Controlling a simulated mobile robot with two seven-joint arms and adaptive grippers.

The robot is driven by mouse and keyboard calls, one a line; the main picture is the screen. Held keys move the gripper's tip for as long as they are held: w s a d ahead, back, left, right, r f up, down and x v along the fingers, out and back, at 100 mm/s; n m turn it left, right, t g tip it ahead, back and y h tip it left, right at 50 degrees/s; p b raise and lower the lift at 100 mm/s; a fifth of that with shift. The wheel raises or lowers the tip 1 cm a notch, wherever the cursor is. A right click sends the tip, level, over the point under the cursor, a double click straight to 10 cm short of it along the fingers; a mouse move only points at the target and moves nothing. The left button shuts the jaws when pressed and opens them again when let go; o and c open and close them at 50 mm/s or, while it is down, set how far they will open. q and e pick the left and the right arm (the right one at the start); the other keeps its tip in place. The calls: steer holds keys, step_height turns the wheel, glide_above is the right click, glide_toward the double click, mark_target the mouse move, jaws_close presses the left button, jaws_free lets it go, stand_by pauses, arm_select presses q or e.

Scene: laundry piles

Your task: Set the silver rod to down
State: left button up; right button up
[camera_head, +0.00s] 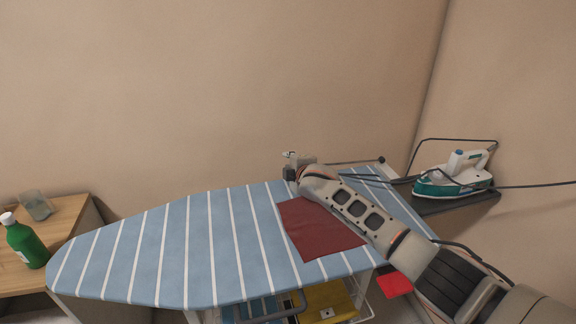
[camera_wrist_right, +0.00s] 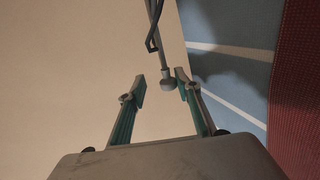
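The silver rod (camera_head: 352,162) is a thin bar at the far edge of the ironing board (camera_head: 170,250), lying nearly level in the head view. In the right wrist view the rod (camera_wrist_right: 162,45) comes down from the top and ends in a round knob. My right gripper (camera_head: 290,160) is at the board's far edge, left of the rod, partly hidden by my wrist. In the right wrist view my gripper (camera_wrist_right: 161,89) is open, with the knob between or just beyond its fingertips; contact cannot be told. My left gripper is not in view.
A dark red cloth (camera_head: 318,230) lies on the board under my right forearm. A teal and white iron (camera_head: 455,178) with a black cord rests on the stand at right. A wooden table (camera_head: 70,213) with a green bottle (camera_head: 25,243) and a glass (camera_head: 36,205) stands at left.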

steer(key=shift+s+r, duration=0.1)
steer(key=shift+s, duration=0.05)
steer(key=v, duration=1.1)
steer(key=shift+s+d, duration=0.1)
steer(key=shift+s, duration=0.05)
steer(key=shift+s+d+r, duration=0.1)
steer(key=shift+s, duration=0.1)
stand_by(0.3)
